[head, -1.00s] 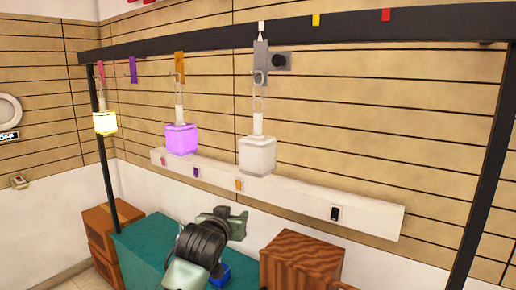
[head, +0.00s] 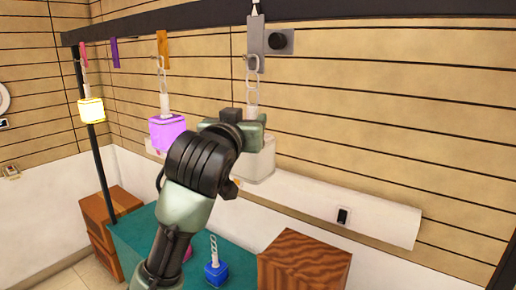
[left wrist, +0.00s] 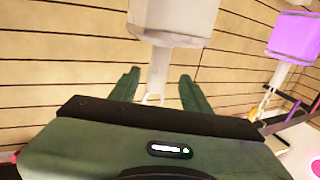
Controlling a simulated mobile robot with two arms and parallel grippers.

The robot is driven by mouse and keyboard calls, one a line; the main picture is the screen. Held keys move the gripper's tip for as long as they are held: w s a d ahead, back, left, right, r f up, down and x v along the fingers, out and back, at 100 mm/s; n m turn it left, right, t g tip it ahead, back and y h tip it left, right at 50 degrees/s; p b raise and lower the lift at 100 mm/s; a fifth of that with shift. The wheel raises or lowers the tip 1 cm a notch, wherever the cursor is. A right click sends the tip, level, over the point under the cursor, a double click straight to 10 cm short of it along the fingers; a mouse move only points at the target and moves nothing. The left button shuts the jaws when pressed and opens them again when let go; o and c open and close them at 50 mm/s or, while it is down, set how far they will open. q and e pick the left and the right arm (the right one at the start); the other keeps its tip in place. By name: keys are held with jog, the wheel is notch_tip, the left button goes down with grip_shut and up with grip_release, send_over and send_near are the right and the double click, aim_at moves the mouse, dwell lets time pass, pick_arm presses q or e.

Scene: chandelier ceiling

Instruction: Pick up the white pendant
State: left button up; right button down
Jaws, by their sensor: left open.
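The white pendant (head: 258,168) hangs by its chain from a grey mount under the dark beam. My left gripper (head: 258,132) is in front of it and hides part of its neck and cube. In the left wrist view the pendant's white cube (left wrist: 172,18) is at the top of the picture, with its neck reaching down between my gripper's two green fingers (left wrist: 160,82). The fingers are spread on either side of the neck, with gaps showing. My right gripper is not in view.
A purple pendant (head: 168,134) hangs close by on the left, and a lit yellow pendant (head: 91,110) hangs farther left. A blue pendant (head: 215,270) stands on the teal table (head: 240,262). A wooden box (head: 303,264) is below right. The dark beam (head: 370,20) crosses above.

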aim_at(250, 111)
pick_arm(q)
jog(key=shift+w+r, duration=0.15)
jog(key=shift+r, duration=0.1)
jog(key=p, duration=0.1)
jog(key=w+p, duration=0.1)
jog(key=w+r+p, duration=0.1)
jog(key=shift+w+d, duration=0.25)
jog(key=shift+d, duration=0.15)
jog(key=p+x, duration=0.1)
jog(key=x, duration=0.1)
jog(key=p+x, duration=0.1)
jog(key=x, duration=0.1)
jog(key=shift+f, duration=0.35)
jog(key=shift+s+d, duration=0.1)
grip_shut()
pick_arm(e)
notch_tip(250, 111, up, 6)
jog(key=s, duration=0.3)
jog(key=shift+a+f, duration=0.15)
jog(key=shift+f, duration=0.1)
pick_arm(q)
jog(key=shift+r, duration=0.15)
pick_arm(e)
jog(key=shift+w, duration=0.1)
